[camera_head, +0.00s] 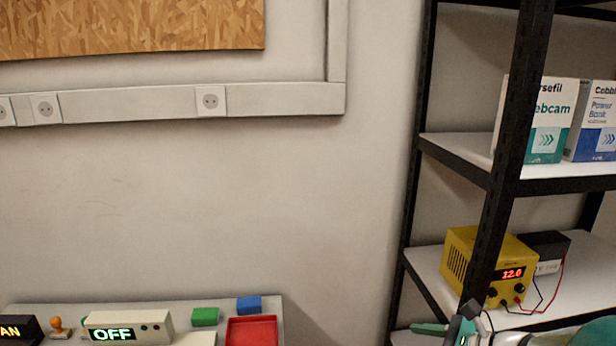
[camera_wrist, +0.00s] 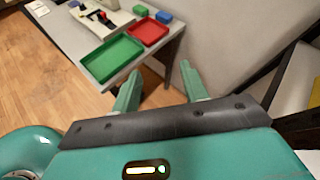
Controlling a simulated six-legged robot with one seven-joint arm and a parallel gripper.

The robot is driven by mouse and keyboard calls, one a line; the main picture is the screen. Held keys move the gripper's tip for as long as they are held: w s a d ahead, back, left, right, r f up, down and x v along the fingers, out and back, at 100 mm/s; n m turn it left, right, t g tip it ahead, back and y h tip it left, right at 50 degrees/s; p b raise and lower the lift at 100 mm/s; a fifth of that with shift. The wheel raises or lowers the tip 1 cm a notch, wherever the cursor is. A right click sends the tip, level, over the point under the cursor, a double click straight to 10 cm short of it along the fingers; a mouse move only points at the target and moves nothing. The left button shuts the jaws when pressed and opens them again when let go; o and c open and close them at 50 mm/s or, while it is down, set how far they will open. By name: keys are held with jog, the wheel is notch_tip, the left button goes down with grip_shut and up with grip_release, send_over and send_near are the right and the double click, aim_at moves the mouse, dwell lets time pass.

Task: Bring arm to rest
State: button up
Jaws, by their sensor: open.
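My gripper (camera_wrist: 158,88) shows in the wrist view with its two green fingers spread apart and nothing between them. It hangs in free space beyond the near right edge of the table (camera_wrist: 160,66). In the head view, part of my gripper (camera_head: 446,328) shows at the bottom edge, in front of the shelf rack; most of the arm is out of the picture.
The table carries a green tray (camera_wrist: 110,57), a red tray (camera_wrist: 148,31), small blocks and a box reading OFF (camera_head: 128,327). A black-framed shelf rack (camera_head: 468,168) at right holds a yellow power supply (camera_head: 478,262) and boxes. Wall and floor space lie between.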

jog(key=s+a+n+g+h, duration=0.2)
jog(key=s+a+n+g, duration=0.4)
jog(key=a+n, duration=0.4)
jog(key=s+r+n+t+h, duration=0.2)
jog(key=s+r+n+h, duration=0.3)
jog(key=n, duration=0.9)
jog(key=shift+s+d+r+n+h, duration=0.2)
jog(key=shift+s+r+n+h, duration=0.1)
jog(key=shift+s+h, duration=0.5)
jog(key=shift+w+d, duration=0.1)
jog(key=shift+d, duration=0.05)
